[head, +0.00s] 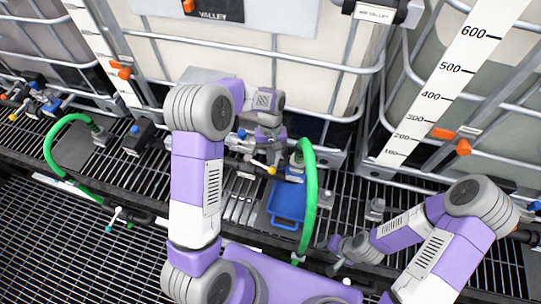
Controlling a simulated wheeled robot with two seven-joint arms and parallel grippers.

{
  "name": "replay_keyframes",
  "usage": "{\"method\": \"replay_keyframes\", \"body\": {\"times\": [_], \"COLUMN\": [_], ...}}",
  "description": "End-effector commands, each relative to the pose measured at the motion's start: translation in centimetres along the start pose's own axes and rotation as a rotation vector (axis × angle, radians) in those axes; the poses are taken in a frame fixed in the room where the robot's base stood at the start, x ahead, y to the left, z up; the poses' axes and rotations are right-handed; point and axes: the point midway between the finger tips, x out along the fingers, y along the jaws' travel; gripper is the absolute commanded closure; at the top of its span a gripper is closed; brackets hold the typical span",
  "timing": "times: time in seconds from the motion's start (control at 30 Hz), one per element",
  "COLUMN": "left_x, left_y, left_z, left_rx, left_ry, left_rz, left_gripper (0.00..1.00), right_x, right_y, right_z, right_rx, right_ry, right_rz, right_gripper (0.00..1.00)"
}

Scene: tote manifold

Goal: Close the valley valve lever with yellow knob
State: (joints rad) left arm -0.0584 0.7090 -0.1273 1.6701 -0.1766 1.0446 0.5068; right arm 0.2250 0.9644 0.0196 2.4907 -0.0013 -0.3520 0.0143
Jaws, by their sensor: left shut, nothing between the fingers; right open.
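The valley valve lever has a yellow knob (271,170) and sits low in front of the middle tote, whose dark label reads VALLEY (212,14). My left gripper (268,150) is shut and empty, just above the yellow knob and very close to it. I cannot tell whether they touch. The gripper and wrist hide part of the valve behind the lever. My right gripper (338,264) is open and empty, low at the right of the middle, away from the lever.
A green hose (310,190) arches just right of the lever, beside a blue tray (287,203) on the grating. Tote cage bars (250,40) stand behind. Another green hose (53,140) and a yellow-knobbed lever (12,117) are at the left. Open grating (60,225) lies front left.

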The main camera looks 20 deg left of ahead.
Motion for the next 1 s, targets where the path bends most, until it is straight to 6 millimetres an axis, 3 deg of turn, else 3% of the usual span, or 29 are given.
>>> {"method": "replay_keyframes", "body": {"times": [0.27, 0.7, 0.87, 1.0], "left_x": [-2.6, -9.1, -9.3, -7.7], "left_y": [-0.2, -0.9, -1.5, -3.0], "left_z": [0.2, 0.7, 0.9, 1.5], "left_rx": [-0.003, -0.01, -0.054, -0.263], "left_ry": [0.002, 0.002, 0.005, 0.021], "left_rz": [0.002, 0.003, 0.031, 0.161], "left_gripper": [1.0, 1.0, 0.79, 0.59], "right_x": [-2.0, -6.7, -6.4, -3.8], "right_y": [-0.8, -2.5, -2.4, -1.4], "right_z": [0.1, 0.3, 0.3, 0.2], "right_rx": [0.0, 0.0, 0.0, 0.0], "right_ry": [0.0, 0.0, 0.0, 0.0], "right_rz": [0.0, 0.0, 0.0, 0.0], "right_gripper": [0.57, 0.57, 0.57, 0.57]}}
